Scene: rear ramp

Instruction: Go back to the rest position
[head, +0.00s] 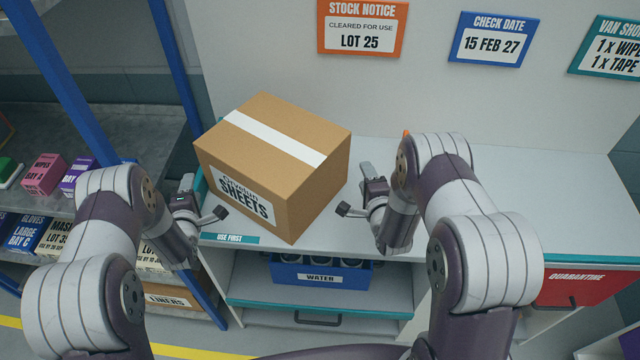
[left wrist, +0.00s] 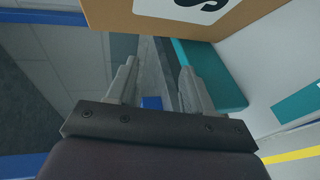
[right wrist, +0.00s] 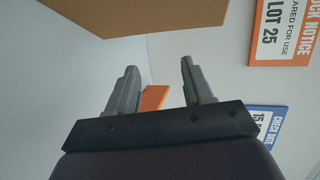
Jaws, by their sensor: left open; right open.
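My left gripper (head: 203,205) is open and empty, just left of a brown cardboard box (head: 272,160) labelled SHEETS. In the left wrist view its two fingers (left wrist: 157,85) are apart with nothing between them, and the box (left wrist: 180,22) shows beyond them at the top. My right gripper (head: 355,192) is open and empty, to the right of the box. In the right wrist view its fingers (right wrist: 160,85) are apart, with the box (right wrist: 130,12) above. The box sits askew on the grey counter (head: 520,190), close to its front edge.
A blue WATER crate (head: 318,272) stands on the shelf below the counter. Metal shelving (head: 75,120) with several small boxes is at the left. A red QUARANTINE bin (head: 590,285) is at the lower right. Notices, including an orange one (head: 362,25), hang behind. The counter's right part is clear.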

